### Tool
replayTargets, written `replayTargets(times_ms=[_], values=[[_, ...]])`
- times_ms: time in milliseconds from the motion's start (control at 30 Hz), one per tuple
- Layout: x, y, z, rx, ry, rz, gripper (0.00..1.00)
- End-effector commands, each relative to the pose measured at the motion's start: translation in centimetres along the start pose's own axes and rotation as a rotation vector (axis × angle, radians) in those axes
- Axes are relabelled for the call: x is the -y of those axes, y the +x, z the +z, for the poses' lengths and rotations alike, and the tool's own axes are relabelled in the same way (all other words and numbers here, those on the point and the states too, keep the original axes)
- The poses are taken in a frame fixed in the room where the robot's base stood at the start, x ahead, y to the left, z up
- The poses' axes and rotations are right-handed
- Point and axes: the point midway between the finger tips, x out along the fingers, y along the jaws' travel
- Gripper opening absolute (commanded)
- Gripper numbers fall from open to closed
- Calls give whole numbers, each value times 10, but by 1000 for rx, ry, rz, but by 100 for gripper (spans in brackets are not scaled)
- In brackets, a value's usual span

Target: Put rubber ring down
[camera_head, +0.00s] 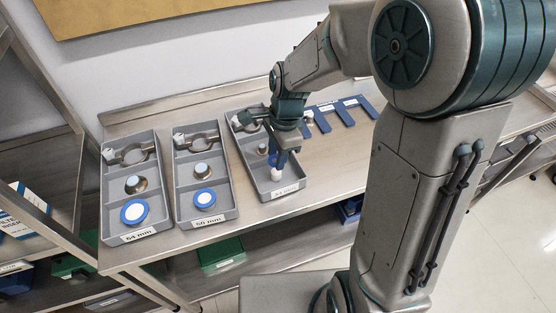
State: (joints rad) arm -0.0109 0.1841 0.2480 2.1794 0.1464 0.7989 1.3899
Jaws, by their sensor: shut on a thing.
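My gripper (278,166) points down over the front part of the third grey tray (287,197), the rightmost one. It is shut on a small blue and white piece (275,173), which seems to be the rubber ring. My fingers hide much of it, so I cannot tell whether it touches the tray floor. The front compartment around it looks otherwise empty. Similar blue rings with white centres lie flat in the front compartments of the left tray (134,211) and the middle tray (204,198).
The trays stand side by side on a steel bench (330,160). Each has a metal clamp at the back and a metal fitting in the middle. Blue labelled holders (350,108) lie right of the third tray.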

Motion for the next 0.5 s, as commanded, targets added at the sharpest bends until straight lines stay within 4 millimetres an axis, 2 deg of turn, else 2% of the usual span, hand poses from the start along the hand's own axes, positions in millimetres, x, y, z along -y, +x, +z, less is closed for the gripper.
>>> replayTargets(times_ms=[100,233,500], values=[[-2,19,-3,2,2,7,9],[-1,30,-5,1,1,5,9],[-1,32,-5,0,0,1,9]])
